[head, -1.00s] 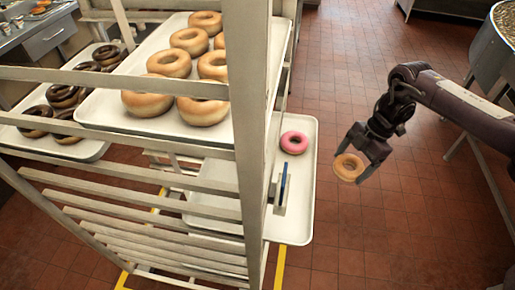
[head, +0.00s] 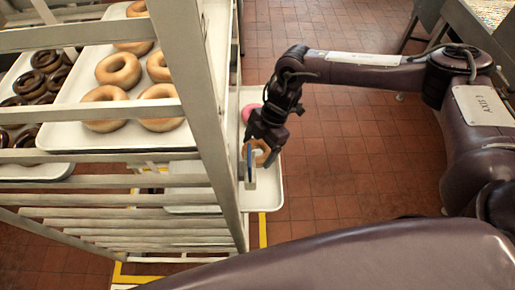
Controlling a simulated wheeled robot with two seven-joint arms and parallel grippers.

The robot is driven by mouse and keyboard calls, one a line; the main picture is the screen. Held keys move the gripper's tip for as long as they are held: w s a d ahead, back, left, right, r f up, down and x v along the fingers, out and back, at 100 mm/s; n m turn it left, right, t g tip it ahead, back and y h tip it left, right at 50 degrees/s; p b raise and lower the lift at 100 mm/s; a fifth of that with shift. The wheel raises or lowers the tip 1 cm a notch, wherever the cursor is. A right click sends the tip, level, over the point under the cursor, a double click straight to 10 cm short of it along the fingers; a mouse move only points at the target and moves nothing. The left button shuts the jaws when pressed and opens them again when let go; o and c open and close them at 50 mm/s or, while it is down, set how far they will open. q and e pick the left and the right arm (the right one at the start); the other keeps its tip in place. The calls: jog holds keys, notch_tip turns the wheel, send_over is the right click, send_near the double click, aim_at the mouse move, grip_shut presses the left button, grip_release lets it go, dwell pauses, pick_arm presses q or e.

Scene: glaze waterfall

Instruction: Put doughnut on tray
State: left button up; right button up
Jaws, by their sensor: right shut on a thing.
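A plain golden doughnut (head: 266,151) is between the fingers of my right gripper (head: 262,148), which is shut on it. The doughnut is over the white tray (head: 270,190) that sticks out of the rack's right side. I cannot tell whether it touches the tray. A pink-glazed doughnut (head: 249,112) lies on the tray behind my right gripper, partly hidden by it and the rack post. My left gripper is not in view.
The metal rack (head: 190,90) stands at left, its post and a blue-edged part (head: 249,165) close in front of the held doughnut. An upper tray (head: 75,125) holds several plain doughnuts; another (head: 30,172) holds chocolate ones. Red tiled floor (head: 350,160) is open to the right.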

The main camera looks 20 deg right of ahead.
aim_at(258, 154)
jog(key=shift+s+a+f, duration=0.1)
jog(key=shift+a, duration=0.15)
notch_tip(258, 154, down, 3)
jog(key=shift+f+p, duration=0.1)
jog(key=shift+p, duration=0.7)
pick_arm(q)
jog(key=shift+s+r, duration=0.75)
pick_arm(e)
jog(key=shift+f, duration=0.15)
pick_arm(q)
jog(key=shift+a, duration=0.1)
pick_arm(e)
jog(key=o, duration=0.9)
jog(key=shift+d, duration=0.1)
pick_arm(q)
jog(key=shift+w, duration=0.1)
